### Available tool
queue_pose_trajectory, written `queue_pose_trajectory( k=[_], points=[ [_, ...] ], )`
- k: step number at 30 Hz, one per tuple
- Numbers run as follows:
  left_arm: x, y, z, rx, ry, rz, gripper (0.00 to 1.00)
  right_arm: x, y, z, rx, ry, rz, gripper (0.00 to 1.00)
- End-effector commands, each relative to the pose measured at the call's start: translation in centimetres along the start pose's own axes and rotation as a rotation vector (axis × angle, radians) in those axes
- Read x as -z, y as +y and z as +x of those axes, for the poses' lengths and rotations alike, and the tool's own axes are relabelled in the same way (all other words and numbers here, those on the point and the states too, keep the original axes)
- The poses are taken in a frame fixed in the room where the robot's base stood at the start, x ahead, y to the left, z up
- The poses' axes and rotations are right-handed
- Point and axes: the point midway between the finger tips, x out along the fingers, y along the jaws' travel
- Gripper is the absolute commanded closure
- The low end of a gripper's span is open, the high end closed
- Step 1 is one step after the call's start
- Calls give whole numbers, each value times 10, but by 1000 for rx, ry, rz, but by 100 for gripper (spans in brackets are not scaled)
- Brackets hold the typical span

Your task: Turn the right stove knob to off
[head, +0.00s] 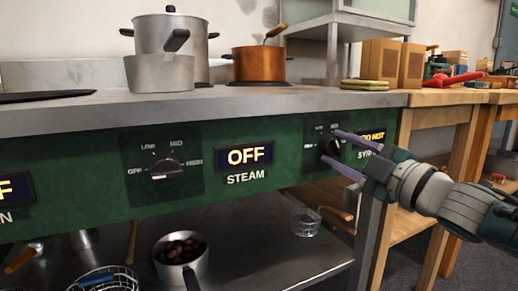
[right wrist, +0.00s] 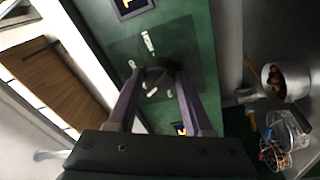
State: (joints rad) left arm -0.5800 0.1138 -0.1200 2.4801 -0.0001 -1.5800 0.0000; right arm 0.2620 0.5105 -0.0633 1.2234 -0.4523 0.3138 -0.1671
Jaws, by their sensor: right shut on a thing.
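In the right wrist view the knob (right wrist: 158,79) is between the fingertips. Its exact pointer setting is hard to read. The middle knob (head: 167,168) is free, and its display (head: 246,156) reads "OFF" above "STEAM". My left gripper is not in view.
On the metal counter stand grey pots (head: 160,74) and a copper pan (head: 259,65). The shelf below holds a pot of chestnuts (head: 180,256) and wire baskets (head: 305,222). A wooden table (head: 450,97) adjoins on the right.

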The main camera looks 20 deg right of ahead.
Motion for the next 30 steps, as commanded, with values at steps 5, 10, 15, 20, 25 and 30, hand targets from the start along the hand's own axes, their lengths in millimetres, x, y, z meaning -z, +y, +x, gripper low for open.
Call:
queue_pose_trajectory(
  k=[5, 10, 15, 20, 25, 30],
  points=[
    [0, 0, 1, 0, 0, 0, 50, 0, 2, 0, 16, 14, -167, 100],
    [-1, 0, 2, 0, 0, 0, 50, 0, 2, 0, 33, 25, -327, 100],
    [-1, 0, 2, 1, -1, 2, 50, 0, 3, 0, 49, 37, -487, 100],
    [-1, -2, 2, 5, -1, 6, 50, 0, 4, 0, 65, 47, -635, 100],
    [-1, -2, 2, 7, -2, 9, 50, 1, 4, 0, 80, 58, -777, 100],
    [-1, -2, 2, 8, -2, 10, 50, 0, 5, 0, 92, 65, -892, 100]
  ],
)
